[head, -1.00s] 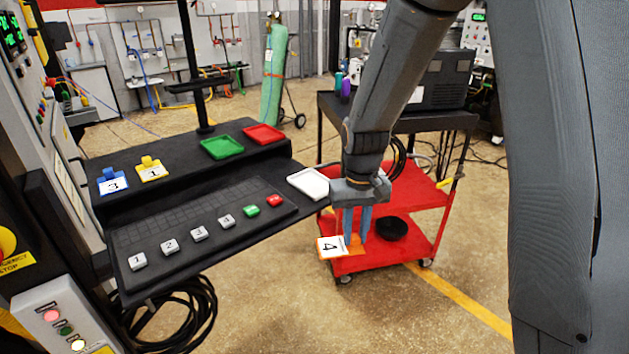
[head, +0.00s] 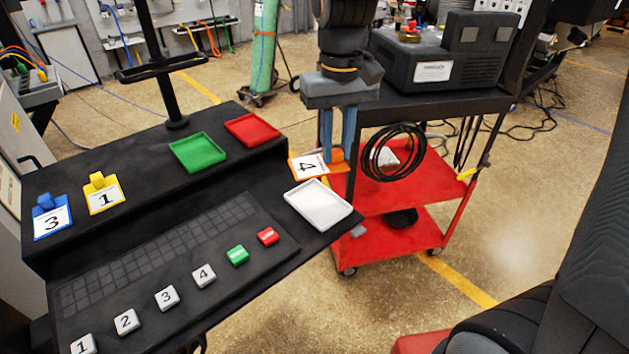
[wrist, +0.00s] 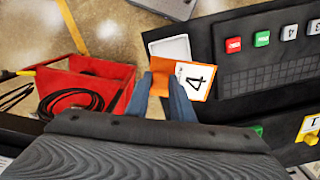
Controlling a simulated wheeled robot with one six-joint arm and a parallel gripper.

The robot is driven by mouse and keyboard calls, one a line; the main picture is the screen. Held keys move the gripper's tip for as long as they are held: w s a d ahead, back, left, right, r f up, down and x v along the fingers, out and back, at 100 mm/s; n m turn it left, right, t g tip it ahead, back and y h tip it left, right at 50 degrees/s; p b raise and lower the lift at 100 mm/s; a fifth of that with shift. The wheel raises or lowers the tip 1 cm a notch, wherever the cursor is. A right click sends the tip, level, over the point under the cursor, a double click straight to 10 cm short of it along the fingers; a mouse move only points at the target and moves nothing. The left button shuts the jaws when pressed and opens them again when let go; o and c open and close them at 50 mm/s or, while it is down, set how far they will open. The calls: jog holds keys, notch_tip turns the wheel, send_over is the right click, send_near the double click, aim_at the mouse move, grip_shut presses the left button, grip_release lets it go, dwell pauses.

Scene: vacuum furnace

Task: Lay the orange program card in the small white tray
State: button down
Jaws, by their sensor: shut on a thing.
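The orange program card (head: 309,165) has a white face with a black 4 and an orange tab. My gripper (head: 339,155) is shut on the tab, and the card juts out to the left of the blue fingers. In the wrist view the card (wrist: 196,79) also shows between the fingertips. The small white tray (head: 318,205) lies empty on the right end of the black console. In the head view the card appears just behind the tray's far edge. In the wrist view the tray (wrist: 170,48) is partly hidden by the card.
A green tray (head: 198,152) and a red tray (head: 251,130) lie on the upper ledge. A blue card (head: 53,219) and a yellow card (head: 105,197) are at left. Number keys (head: 166,297) line the console. A red cart (head: 395,185) with coiled cable stands behind.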

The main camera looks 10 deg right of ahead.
jog(key=shift+w+r, duration=0.1)
jog(key=shift+w, duration=0.15)
notch_tip(320, 180, down, 10)
jog(key=shift+r+p, duration=0.15)
jog(key=shift+p, duration=1.05)
jog(key=shift+f, duration=0.45)
jog(key=c, duration=1.5)
grip_release()
jog(key=shift+c, duration=0.2)
notch_tip(320, 180, up, 12)
jog(key=b, duration=0.3)
jog(key=shift+w+r, duration=0.1)
jog(key=shift+r, duration=0.15)
jog(key=s+d+f+m+t, duration=0.1)
jog(key=s+d+f+m, duration=0.1)
jog(key=s+d+f, duration=0.6)
notch_tip(320, 180, down, 4)
jog(key=shift+s+d+r+t, duration=0.2)
jog(key=shift+d+t, duration=0.1)
jog(key=shift+d, duration=0.25)
